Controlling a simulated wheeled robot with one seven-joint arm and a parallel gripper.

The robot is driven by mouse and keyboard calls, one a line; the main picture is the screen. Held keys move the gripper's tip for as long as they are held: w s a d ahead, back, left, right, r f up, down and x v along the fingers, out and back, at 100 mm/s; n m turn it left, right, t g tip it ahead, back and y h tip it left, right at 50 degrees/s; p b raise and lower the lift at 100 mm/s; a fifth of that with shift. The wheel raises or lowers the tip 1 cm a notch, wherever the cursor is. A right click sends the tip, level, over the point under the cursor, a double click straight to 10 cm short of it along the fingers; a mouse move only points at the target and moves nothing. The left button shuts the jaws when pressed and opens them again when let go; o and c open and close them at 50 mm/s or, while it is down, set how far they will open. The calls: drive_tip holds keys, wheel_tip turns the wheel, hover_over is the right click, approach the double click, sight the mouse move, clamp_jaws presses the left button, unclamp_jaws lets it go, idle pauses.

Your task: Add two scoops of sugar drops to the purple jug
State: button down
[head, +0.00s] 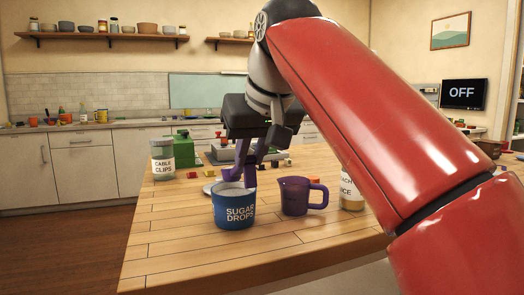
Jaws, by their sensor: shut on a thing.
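A blue tub (234,213) labelled SUGAR DROPS stands on the wooden table, with pale contents at its rim. The purple jug (293,198) stands upright just right of it, its handle to the right. My gripper (250,150) is above and behind the tub, pointing down. It is shut on a purple scoop (232,174), whose lower part shows over the back of the tub. I cannot tell whether the scoop touches the drops or holds any. The inside of the jug cannot be made out.
A jar labelled CABLE CLIPS (162,160) stands at the left. Small coloured blocks and a green object (184,152) lie farther back. The table's front left is clear.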

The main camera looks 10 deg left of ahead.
drive_tip(key=shift+s+d+f+t, duration=0.2)
drive_tip(key=shift+s+f+t, duration=0.1)
drive_tip(key=shift+t, duration=0.1)
drive_tip(key=shift+s+d+f+t+y+b, duration=0.1)
drive_tip(key=shift+f+t+y+b, duration=0.3)
drive_tip(key=shift+b, duration=0.55)
drive_tip(key=shift+s+d+f+b, duration=0.1)
drive_tip(key=shift+s+b, duration=0.05)
drive_tip(key=shift+b, duration=0.35)
